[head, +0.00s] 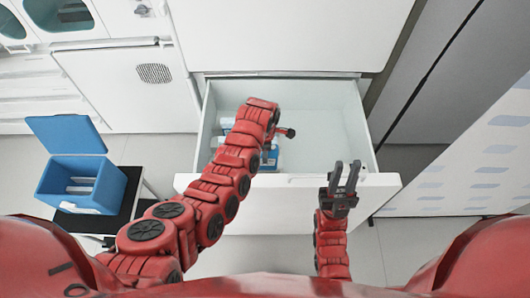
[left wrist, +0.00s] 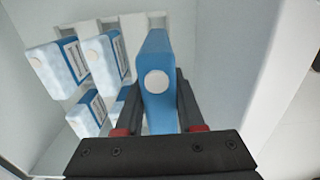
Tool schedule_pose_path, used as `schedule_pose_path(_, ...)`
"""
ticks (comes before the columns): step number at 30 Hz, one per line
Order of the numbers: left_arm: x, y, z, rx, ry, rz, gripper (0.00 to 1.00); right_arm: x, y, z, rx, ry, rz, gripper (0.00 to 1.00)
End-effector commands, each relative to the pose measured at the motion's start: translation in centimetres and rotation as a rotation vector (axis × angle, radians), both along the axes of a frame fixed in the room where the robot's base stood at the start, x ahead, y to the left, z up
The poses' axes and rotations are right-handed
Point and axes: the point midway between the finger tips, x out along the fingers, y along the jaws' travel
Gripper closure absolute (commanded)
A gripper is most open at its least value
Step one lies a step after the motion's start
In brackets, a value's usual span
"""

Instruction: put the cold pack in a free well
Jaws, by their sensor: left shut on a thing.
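In the left wrist view a blue cold pack (left wrist: 156,85) with a white round cap stands between the fingers of my left gripper (left wrist: 158,112), which is shut on it. Several other white and blue packs (left wrist: 48,68) stand in the drawer, left of the held one in the wrist view. An open blue cooler box (head: 108,190) stands at the left with pale items inside; its wells cannot be made out. My right gripper (head: 345,170) is open and empty over the drawer's front edge.
The white drawer (head: 335,120) is pulled out, with bare floor on its right side. The cooler's raised lid (head: 66,134) stands at its back, and the box rests on a black stand (head: 128,215). A grey cabinet (head: 425,75) stands at the right.

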Motion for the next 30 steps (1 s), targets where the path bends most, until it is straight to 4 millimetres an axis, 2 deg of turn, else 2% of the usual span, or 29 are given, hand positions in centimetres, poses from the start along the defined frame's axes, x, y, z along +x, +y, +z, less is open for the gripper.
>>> schedule_pose_path(13, 0.0, 0.0, -2.7, 0.0, -0.001, 0.0, 1.0, 0.0, 0.0, -2.7, 0.0, 0.0, 0.0, 0.73)
schedule_pose_path(30, 0.0, 0.0, -3.5, 0.0, -0.001, 0.0, 1.0, 0.0, 0.0, -3.4, 0.0, 0.0, 0.0, 0.73)
